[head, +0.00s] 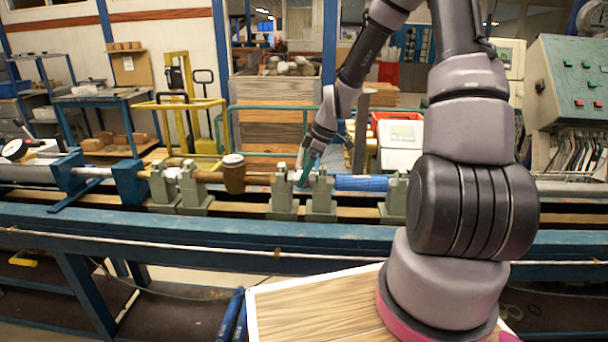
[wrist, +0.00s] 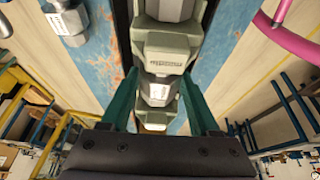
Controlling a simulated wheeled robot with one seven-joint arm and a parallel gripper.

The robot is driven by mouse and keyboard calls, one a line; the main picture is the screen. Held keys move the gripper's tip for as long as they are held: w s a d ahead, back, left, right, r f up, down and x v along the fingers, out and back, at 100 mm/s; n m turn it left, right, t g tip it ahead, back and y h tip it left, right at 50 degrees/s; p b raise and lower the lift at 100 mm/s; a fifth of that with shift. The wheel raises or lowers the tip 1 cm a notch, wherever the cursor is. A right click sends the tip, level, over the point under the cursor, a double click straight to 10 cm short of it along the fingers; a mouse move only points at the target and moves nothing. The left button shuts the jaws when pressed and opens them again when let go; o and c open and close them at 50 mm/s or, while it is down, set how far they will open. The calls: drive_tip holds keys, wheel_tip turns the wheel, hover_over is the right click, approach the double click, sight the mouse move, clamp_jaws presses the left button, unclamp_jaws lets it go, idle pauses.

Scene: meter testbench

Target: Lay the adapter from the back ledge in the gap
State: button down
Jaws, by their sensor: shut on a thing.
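My gripper (head: 305,180) reaches down over the bench rail in the head view, with its teal fingers between two grey-green supports. In the wrist view my gripper (wrist: 159,78) has one finger on each side of a silvery adapter (wrist: 158,93) with a white label, and is shut on it. The adapter sits low in the gap, with a grey-green support (wrist: 165,50) just beyond it and another just nearer. Whether it rests on anything underneath is hidden. In the head view the adapter is too small and covered to make out.
Another silvery labelled piece (wrist: 70,22) lies beside the rail at upper left in the wrist view. A pink curved bar (wrist: 285,38) shows at upper right.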

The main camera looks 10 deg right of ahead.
drive_tip(key=shift+f, duration=0.3)
idle(0.4)
drive_tip(key=shift+c, duration=0.2)
unclamp_jaws()
drive_tip(key=shift+r, duration=4.5)
drive_tip(key=shift+r, duration=0.1)
drive_tip(key=s+d+r+m+t+h, duration=0.1)
drive_tip(key=s+d+r+m+t, duration=0.2)
drive_tip(key=s+r+m, duration=0.6)
drive_tip(key=s+d+r+m+t+h, duration=0.1)
drive_tip(key=s+d+r+m+t, duration=0.1)
drive_tip(key=s+r+m, duration=0.7)
drive_tip(key=s+r, duration=0.4)
drive_tip(key=shift+s+d+r+m+t, duration=0.2)
drive_tip(key=shift+d+r+m+t, duration=0.1)
drive_tip(key=shift+d+t, duration=0.1)
